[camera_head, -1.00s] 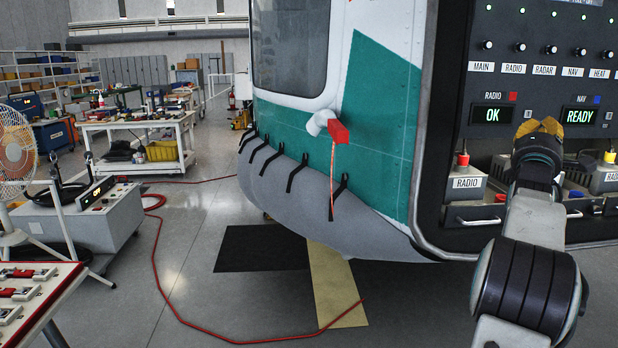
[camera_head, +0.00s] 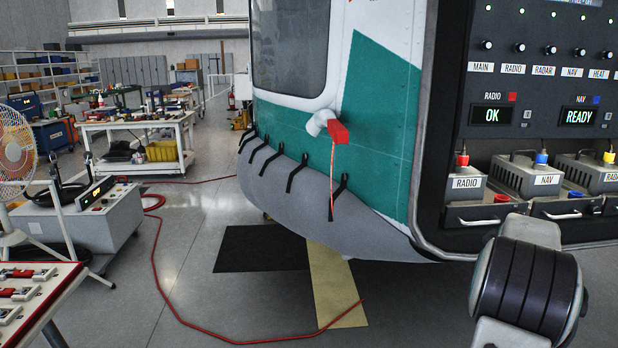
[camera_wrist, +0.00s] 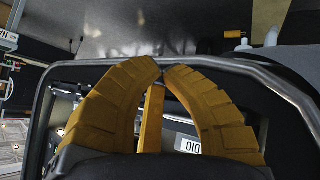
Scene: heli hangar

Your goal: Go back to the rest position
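My gripper (camera_wrist: 161,67) shows in the wrist view. Its ribbed yellow fingers curve inward and their tips come together, with nothing seen between them. In the head view the gripper is out of sight; only my arm's joint shows at lower right. The equipment panel (camera_head: 545,75) stands behind my arm, with its RADIO display reading OK and NAV display reading READY. The RADIO unit (camera_head: 467,183) and NAV unit (camera_head: 545,181) sit in the bay below. An upside-down label, partly hidden behind the fingers, shows in the wrist view (camera_wrist: 188,144).
The helicopter nose (camera_head: 380,130) fills the middle, with a red-tagged cover (camera_head: 339,132) on its side. A red cable (camera_head: 165,300) lies on the floor. A ground cart (camera_head: 85,220), a fan (camera_head: 15,150) and a red-topped table (camera_head: 30,300) stand at left.

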